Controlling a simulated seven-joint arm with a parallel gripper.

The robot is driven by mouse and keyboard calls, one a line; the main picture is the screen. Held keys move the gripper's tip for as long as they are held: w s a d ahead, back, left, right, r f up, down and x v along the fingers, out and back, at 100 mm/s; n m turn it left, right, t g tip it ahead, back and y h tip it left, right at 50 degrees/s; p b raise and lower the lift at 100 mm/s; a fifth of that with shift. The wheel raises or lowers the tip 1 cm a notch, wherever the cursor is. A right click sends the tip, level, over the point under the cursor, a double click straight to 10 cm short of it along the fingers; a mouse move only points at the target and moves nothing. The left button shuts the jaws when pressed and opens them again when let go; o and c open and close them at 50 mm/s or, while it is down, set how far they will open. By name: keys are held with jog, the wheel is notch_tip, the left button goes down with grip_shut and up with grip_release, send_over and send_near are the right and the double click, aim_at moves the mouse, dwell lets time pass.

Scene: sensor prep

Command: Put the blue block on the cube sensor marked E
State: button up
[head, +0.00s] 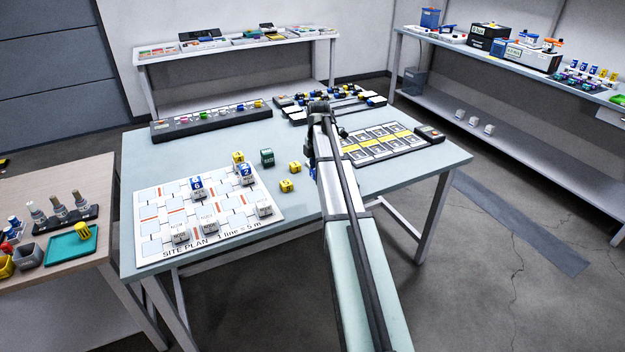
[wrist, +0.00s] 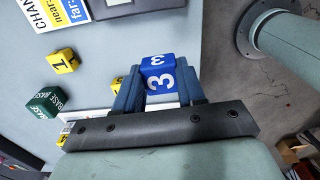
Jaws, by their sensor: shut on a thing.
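My gripper (wrist: 159,88) is shut on a blue block (wrist: 158,74) marked 3, seen between its fingers in the wrist view. In the head view my arm hides the gripper tips and this block. White cube sensors stand on the site plan board (head: 152,205): one at front left (head: 180,236), one in the middle (head: 208,222) and one at right (head: 264,208). Their letters are too small to read, so I cannot tell which is E. Two blue-and-white stacks, marked 6 (head: 196,184) and 2 (head: 246,171), stand farther back on the board.
Yellow blocks (head: 287,186) and a green block (head: 267,157) stand right of the board; a yellow 1 block (wrist: 63,61) and the green block (wrist: 43,102) show in the wrist view. A yellow-striped rack (head: 385,146) lies right of my arm. A dark strip (head: 212,120) lies behind.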

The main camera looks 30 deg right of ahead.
jog(key=shift+a+r, duration=0.1)
jog(key=shift+r, duration=0.5)
jog(key=w+a+n, duration=0.2)
jog(key=w+a, duration=0.2)
jog(key=a, duration=0.9)
notch_tip(320, 180, up, 5)
jog(key=m, duration=0.2)
send_over(179, 227)
jog(key=shift+m, duration=0.3)
jog(key=shift+f, duration=4.75)
jog(key=shift+f, duration=0.1)
jog(key=o, duration=1)
jog(key=shift+o, duration=0.2)
